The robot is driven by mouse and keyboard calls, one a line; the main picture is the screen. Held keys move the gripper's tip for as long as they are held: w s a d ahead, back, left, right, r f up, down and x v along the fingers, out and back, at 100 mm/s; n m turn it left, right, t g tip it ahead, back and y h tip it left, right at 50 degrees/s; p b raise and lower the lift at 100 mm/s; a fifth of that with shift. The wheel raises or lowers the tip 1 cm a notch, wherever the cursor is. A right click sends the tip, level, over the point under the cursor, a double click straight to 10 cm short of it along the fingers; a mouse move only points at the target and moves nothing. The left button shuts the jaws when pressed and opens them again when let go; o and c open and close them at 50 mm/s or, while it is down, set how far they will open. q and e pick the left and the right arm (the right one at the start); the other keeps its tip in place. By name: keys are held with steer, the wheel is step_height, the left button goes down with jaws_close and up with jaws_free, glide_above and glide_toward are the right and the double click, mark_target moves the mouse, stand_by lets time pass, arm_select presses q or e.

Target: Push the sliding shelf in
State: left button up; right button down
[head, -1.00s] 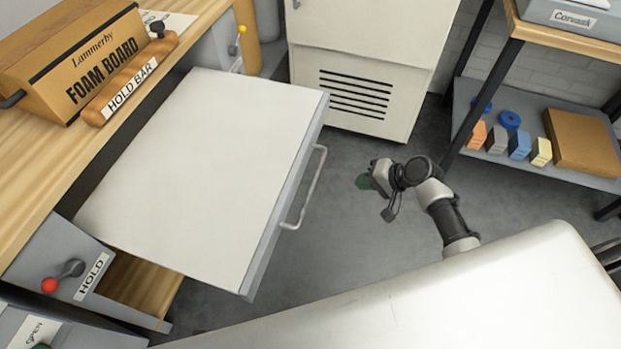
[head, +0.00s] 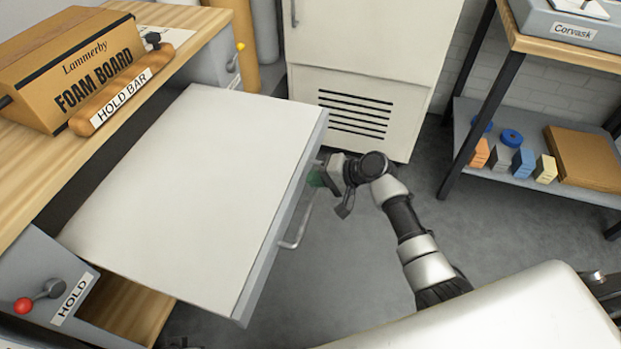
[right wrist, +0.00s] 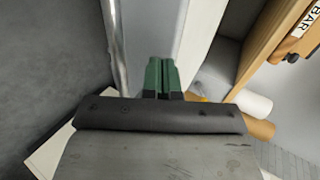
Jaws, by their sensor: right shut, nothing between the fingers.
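The sliding shelf (head: 190,190) has a flat white top and grey edges. It sticks far out from under the wooden workbench (head: 55,165). A bar handle (head: 297,232) runs along its front face, and the right gripper partly hides it. My right gripper (head: 316,178) is at the shelf's front face, near the far end of the handle. Its green fingers are shut and empty. In the right wrist view, the closed fingertips (right wrist: 160,72) point at the grey front face, beside the metal handle bar (right wrist: 116,45). I cannot tell whether they touch. My left gripper is out of view.
A lever with a red knob (head: 25,305) is beside a HOLD label at lower left. A yellow-knobbed lever (head: 239,48) is at the shelf's far side. A white cabinet (head: 355,60) stands behind my right gripper. A rack (head: 500,165) stands at right. Floor between is clear.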

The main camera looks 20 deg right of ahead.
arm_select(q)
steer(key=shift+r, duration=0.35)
arm_select(e)
steer(key=shift+w+a, duration=0.35)
steer(key=shift+a, duration=0.25)
